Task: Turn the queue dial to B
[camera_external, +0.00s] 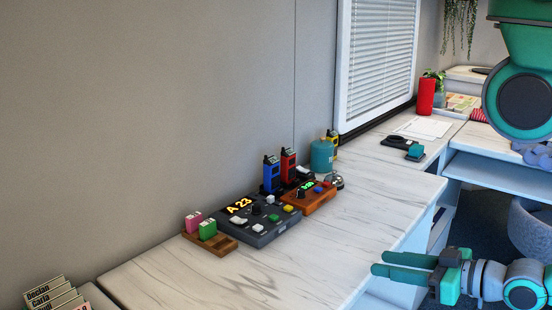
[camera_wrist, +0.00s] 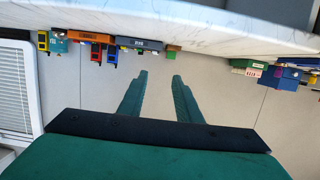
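The queue box (camera_external: 262,239) is a dark grey console on the marble counter, with a lit display (camera_external: 239,206) reading "A 23". A small dark knob (camera_external: 257,209), apparently the queue dial, stands on its top; its pointer is too small to read. The box also shows upside down near the top of the wrist view (camera_wrist: 139,43). My gripper (camera_external: 378,263) is to the right of the box, beyond the counter's front edge and apart from it. In the wrist view its two green fingers (camera_wrist: 160,77) are spread with nothing between them.
An orange console (camera_external: 309,204) stands right of the queue box. Blue (camera_external: 271,175) and red (camera_external: 288,166) radios stand behind. A wooden holder (camera_external: 212,240) with pink and green pieces sits left. The counter's front (camera_external: 215,285) is clear.

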